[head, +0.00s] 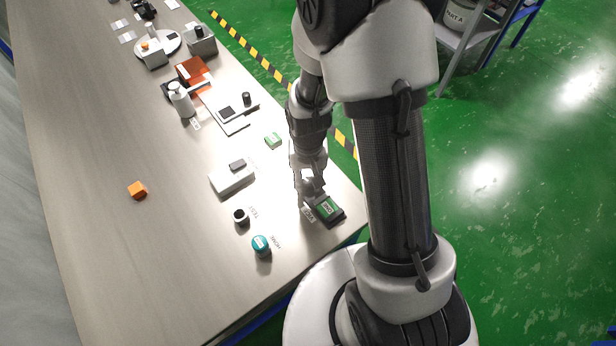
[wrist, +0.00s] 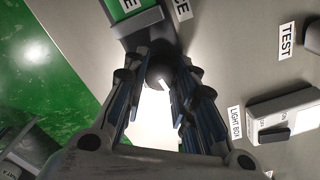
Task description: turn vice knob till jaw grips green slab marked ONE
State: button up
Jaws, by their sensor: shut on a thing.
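The dark vice (head: 338,219) sits near the table's right edge in the head view, with a green slab (head: 325,208) in it. In the wrist view the green slab (wrist: 126,6) shows at the top behind a grey vice jaw (wrist: 138,23); its lettering is cut off. I cannot tell whether the jaw touches the slab. The round dark knob (wrist: 158,72), with a white mark, lies between my fingertips. My gripper (wrist: 160,82) is shut on the knob from both sides. In the head view my gripper (head: 309,190) is beside the vice, and the knob is hidden.
A grey light box (head: 232,181) stands left of my gripper. A small green block (head: 273,140) lies farther back. A dark cup (head: 240,216) and a teal round object (head: 261,245) stand near the front. An orange cube (head: 138,190) lies at left, with bare table around it.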

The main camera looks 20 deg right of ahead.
dwell(0.3)
jog(key=shift+s, duration=0.1)
jog(key=o, duration=1.1)
jog(key=shift+c, duration=0.2)
notch_tip(320, 180, up, 12)
jog(key=shift+r, duration=0.1)
notch_tip(320, 180, up, 11)
jog(key=n+t, duration=0.1)
jog(key=t, duration=0.1)
send_over(308, 181)
jog(key=s, duration=0.6)
jog(key=s+r+n+t, duration=0.2)
jog(key=s+r, duration=0.4)
jog(key=s, duration=0.3)
jog(key=shift+t, duration=0.3)
